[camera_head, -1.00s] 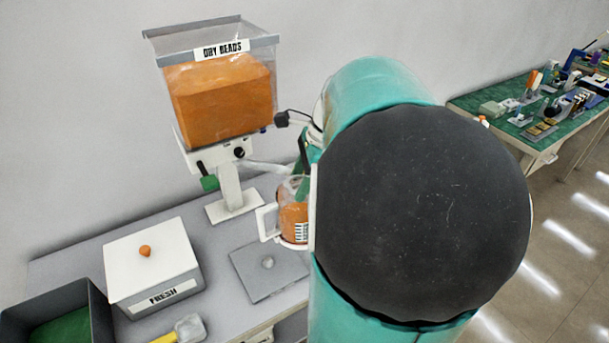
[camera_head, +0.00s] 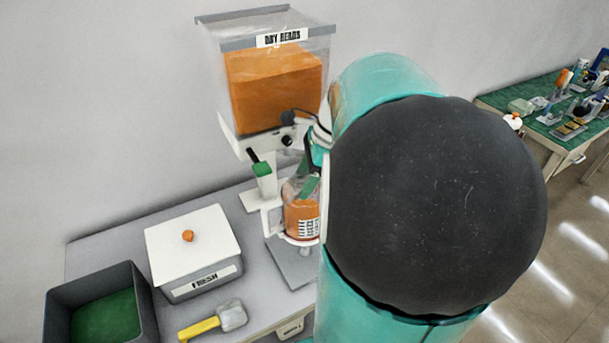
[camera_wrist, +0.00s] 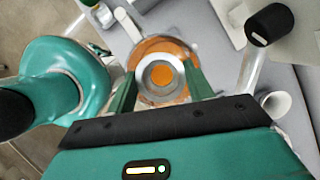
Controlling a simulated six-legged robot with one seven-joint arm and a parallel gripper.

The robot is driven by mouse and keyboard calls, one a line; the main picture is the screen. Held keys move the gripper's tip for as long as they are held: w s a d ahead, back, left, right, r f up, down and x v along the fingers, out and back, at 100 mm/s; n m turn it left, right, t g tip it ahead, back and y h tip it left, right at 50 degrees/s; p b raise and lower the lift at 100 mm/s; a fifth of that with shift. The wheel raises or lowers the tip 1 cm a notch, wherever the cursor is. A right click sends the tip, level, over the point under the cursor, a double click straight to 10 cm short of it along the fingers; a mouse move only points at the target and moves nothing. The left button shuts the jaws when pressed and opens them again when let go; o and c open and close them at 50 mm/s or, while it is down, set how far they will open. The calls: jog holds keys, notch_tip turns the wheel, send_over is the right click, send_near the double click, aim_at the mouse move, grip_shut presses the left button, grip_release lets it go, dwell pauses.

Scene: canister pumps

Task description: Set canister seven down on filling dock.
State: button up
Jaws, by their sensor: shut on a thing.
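A clear canister (camera_head: 301,217) holds orange beads and has a white handle on its left and a striped label. No number is readable on it. My gripper (camera_wrist: 160,82) is shut on it, with one green finger on each side of its round top in the wrist view. The canister looks upright and shows in front of the dry beads dispenser (camera_head: 274,85). A grey plate with a small knob (camera_head: 291,268) lies on the bench below it in the picture. I cannot tell which part is the filling dock, nor the gap under the canister; my arm hides its right side.
A white-lidded box labelled FRESH (camera_head: 193,250) stands left on the grey bench. A dark bin with green contents (camera_head: 100,305) and a yellow-handled scoop (camera_head: 212,319) are near it. A green lever (camera_head: 263,170) hangs under the dispenser. A cluttered green table (camera_head: 545,125) is far right.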

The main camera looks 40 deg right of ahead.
aim_at(308, 199)
jog(key=shift+s+d, duration=0.2)
jog(key=shift+s, duration=0.05)
jog(key=shift+w+a, duration=0.15)
jog(key=shift+f, duration=4.85)
jog(key=o, duration=1.6)
